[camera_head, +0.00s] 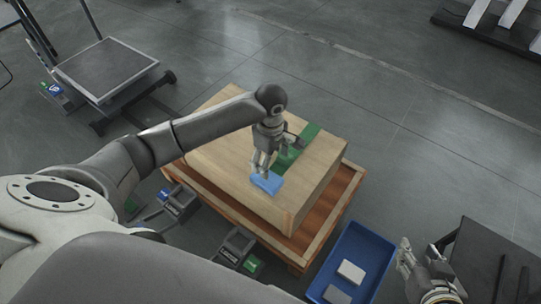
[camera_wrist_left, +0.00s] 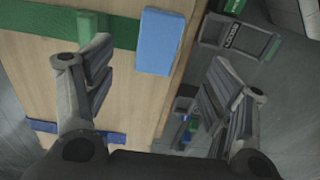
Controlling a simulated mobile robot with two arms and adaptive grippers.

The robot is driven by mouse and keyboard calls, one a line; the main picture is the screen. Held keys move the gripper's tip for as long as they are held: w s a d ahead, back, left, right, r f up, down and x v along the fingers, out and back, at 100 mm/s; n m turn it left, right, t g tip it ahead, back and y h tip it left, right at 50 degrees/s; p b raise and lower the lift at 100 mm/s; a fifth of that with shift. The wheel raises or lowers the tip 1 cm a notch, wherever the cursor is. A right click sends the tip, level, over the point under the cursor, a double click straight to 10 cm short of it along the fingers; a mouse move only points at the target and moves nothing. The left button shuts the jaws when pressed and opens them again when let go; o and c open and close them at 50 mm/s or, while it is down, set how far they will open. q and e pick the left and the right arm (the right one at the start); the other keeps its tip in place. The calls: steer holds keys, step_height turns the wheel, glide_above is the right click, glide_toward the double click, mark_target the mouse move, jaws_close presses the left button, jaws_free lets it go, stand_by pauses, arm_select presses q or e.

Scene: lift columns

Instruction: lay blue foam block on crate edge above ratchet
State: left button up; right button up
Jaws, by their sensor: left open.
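The blue foam block (camera_head: 268,183) lies on the top near edge of the wooden crate (camera_head: 225,160), at the end of the green strap (camera_head: 300,143). In the left wrist view the block (camera_wrist_left: 160,42) lies flat along the crate edge, over the strap (camera_wrist_left: 120,30). My left gripper (camera_head: 262,166) is just above and behind the block in the head view. Its fingers (camera_wrist_left: 158,85) are spread, with the block beyond the gap between them. My right gripper (camera_head: 404,255) is away at the lower right, beside the blue bin. I cannot clearly make out the ratchet.
The crate stands on a wooden pallet (camera_head: 342,207). Grey devices (camera_head: 236,247) (camera_head: 180,201) sit on the floor beside it. The blue bin (camera_head: 375,240) holds grey blocks. A dark table (camera_head: 490,255) is at the right. A platform cart (camera_head: 105,68) is at the upper left.

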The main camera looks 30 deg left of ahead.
arm_select(q)
steer(key=s+d+f+m+t+h, duration=0.1)
steer(key=s+d+m+t+h, duration=0.45)
steer(key=d+m, duration=0.7)
steer(key=s+a+r+m+t+y, duration=0.4)
steer(key=s+a+r+m, duration=0.2)
steer(key=r, duration=0.1)
steer(key=shift+s, duration=0.3)
